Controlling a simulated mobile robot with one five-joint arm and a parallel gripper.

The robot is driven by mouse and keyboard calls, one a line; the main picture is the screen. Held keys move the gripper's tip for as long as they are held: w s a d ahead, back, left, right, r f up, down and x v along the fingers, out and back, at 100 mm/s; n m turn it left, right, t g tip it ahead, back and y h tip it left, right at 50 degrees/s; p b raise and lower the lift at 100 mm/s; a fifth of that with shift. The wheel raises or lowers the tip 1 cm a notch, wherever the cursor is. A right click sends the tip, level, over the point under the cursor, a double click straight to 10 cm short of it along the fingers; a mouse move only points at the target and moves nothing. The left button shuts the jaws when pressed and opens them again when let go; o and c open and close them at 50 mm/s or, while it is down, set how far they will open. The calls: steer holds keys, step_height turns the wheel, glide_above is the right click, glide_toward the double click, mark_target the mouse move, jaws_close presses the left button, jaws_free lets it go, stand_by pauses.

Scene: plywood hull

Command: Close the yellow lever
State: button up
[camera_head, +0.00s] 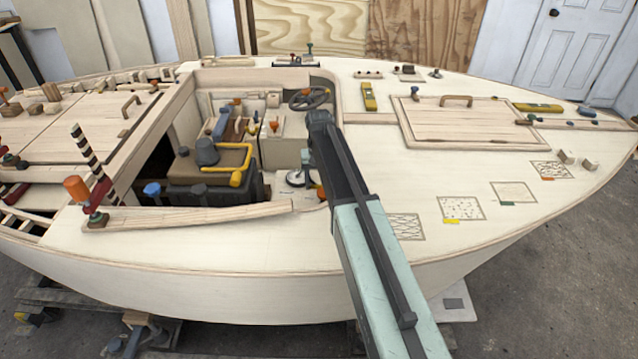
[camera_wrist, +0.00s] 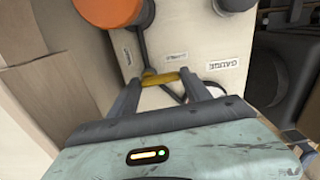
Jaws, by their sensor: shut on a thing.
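A dark stem (camera_wrist: 142,45) runs up from near the lever toward a round orange part at the top. The lever sits in front of a pale panel (camera_wrist: 190,45) with small printed labels. In the head view my arm reaches into the cockpit, and my own arm hides the fingertips and most of the lever area.
A dark box-like thing (camera_wrist: 285,65) stands at the right in the wrist view, and a wooden wall (camera_wrist: 50,70) at the left. In the head view a steering wheel (camera_head: 309,98) is beyond my arm.

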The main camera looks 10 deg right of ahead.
steer(key=shift+w+d+m, duration=0.1)
steer(key=shift+w+m, duration=0.05)
steer(key=shift+m, duration=0.25)
steer(key=o, duration=1.1)
steer(key=shift+r+p, duration=0.25)
steer(key=shift+p, duration=0.05)
step_height(320, 180, up, 7)
steer(key=p, duration=0.7)
steer(key=shift+r, duration=0.15)
steer(key=shift+r, duration=0.1)
